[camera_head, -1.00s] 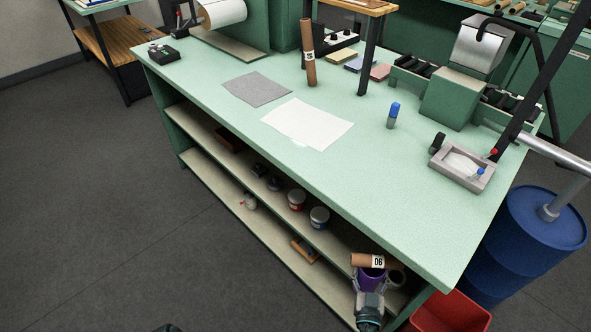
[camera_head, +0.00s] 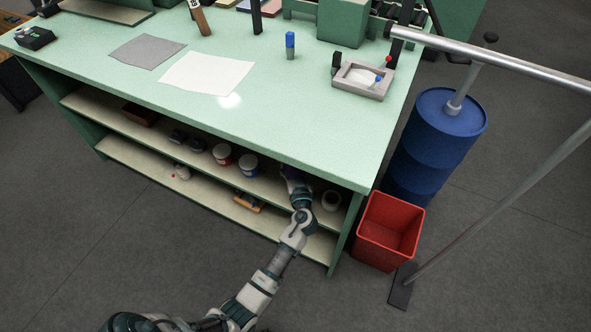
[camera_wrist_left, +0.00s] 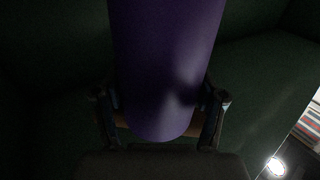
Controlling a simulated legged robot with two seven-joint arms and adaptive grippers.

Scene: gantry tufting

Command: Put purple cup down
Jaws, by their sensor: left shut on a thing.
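The purple cup (camera_head: 291,173) shows only as a small dark part at the right end of the upper shelf, under the tabletop edge. In the left wrist view the cup (camera_wrist_left: 165,65) fills the middle between the two fingers. My left gripper (camera_head: 295,183) reaches into the shelf opening from the front and is shut on the cup; its fingers (camera_wrist_left: 160,112) flank the cup's sides. The cup's contact with the shelf is hidden. My right gripper is not in view.
The green tabletop (camera_head: 330,130) is close above. A red bin (camera_head: 390,230) and blue drum (camera_head: 437,140) stand right of the bench.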

